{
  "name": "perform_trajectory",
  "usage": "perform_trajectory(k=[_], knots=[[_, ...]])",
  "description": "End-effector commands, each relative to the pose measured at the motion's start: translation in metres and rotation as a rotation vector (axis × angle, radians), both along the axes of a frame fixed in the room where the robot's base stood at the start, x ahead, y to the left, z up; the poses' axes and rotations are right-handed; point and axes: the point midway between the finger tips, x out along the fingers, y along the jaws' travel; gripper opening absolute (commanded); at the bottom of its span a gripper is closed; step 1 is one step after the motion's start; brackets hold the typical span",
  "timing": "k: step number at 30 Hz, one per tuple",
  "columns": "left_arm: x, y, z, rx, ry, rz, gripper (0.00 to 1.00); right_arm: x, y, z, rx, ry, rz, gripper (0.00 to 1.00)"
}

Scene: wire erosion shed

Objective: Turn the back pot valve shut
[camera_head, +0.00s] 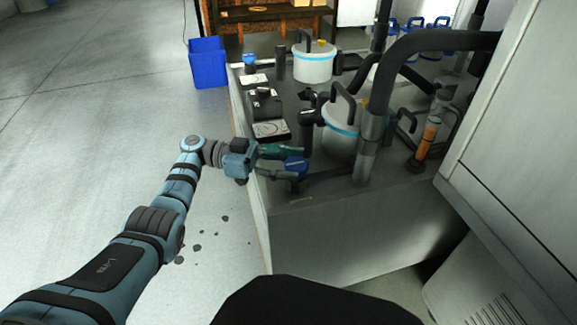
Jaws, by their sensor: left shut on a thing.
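My left gripper (288,163) reaches in from the left over the near edge of the bench. It is shut on a blue valve handle (297,165), one finger on each side of it. The handle sits low in front of the nearer white pot (338,136), which has a blue band and a dark lid handle. A second white pot (313,67) stands farther off on the bench. A smaller blue piece (249,59) shows at the bench's far left corner. The view does not settle which pot is the back one. My right gripper is out of view.
Thick dark pipes (432,41) rise right of the nearer pot. Dark flat boxes (271,129) lie on the bench's left side. A large pale cabinet (522,140) closes off the right. A blue bin (208,64) stands on the floor; the floor at left is open.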

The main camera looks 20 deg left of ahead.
Motion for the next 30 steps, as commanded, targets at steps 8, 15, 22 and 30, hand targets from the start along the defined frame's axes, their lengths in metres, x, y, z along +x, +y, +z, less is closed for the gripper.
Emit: perform_trajectory(k=[8,15,22,30], knots=[[-0.001,0.000,-0.001,0.002,0.003,-0.002,0.58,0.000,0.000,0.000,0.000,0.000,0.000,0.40],[0.000,0.000,-0.001,0.001,0.002,0.000,0.63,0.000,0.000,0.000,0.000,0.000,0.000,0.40],[0.000,0.000,0.017,0.002,-0.003,0.000,0.63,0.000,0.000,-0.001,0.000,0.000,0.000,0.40],[0.000,0.000,0.083,0.001,-0.003,-0.001,0.63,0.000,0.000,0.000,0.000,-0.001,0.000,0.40]])
